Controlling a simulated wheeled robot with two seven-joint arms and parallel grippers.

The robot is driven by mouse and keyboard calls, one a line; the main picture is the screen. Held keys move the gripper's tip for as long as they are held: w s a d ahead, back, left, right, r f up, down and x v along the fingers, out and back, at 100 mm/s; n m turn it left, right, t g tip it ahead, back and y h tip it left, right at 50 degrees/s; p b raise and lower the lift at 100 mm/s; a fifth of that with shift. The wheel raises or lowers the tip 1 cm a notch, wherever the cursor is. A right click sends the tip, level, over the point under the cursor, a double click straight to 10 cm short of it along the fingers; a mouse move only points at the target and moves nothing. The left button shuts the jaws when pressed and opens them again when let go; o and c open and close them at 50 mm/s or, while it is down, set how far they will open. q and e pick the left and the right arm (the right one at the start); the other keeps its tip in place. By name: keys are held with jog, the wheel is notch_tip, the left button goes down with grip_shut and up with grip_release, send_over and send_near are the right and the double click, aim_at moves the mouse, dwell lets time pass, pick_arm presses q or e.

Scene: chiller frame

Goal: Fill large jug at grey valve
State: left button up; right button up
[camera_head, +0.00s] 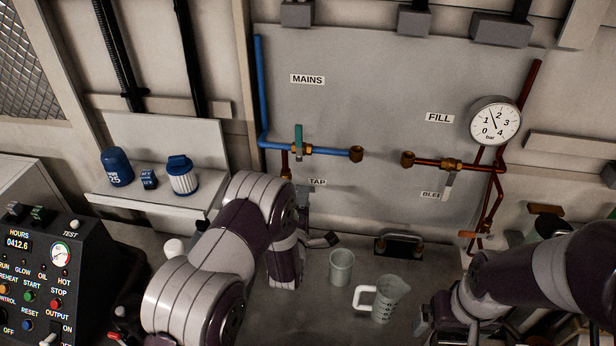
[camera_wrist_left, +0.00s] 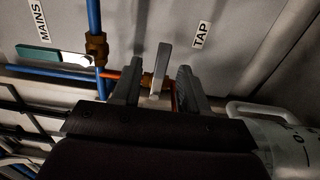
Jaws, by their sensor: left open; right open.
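The grey valve lever (camera_wrist_left: 160,68) on its brass body shows below the TAP label in the left wrist view, between the fingers of my left gripper (camera_wrist_left: 156,88). The gripper is open; I cannot tell whether either finger touches the lever. In the head view, my left arm largely hides this spot. A clear measuring jug (camera_head: 388,299) with a white handle stands on the bench, right of a smaller clear cup (camera_head: 341,267). My right gripper (camera_head: 424,318) is open and empty, right of the jug. A pale handled vessel (camera_wrist_left: 285,140) fills the lower right of the left wrist view.
A green lever (camera_head: 299,140) sits on the blue MAINS pipe (camera_head: 262,95). Copper pipes, a BLEED lever (camera_head: 449,185) and a gauge (camera_head: 495,121) are at right. A shelf (camera_head: 150,202) holds blue filters. A control box (camera_head: 40,275) stands at front left.

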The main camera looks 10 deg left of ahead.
pick_arm(q)
jog(key=w+p, duration=0.1)
jog(key=w, duration=0.5)
jog(key=shift+w+p, duration=0.35)
jog(key=shift+w, duration=0.05)
jog(key=shift+w+f, duration=0.1)
jog(key=shift+f, duration=0.1)
grip_shut()
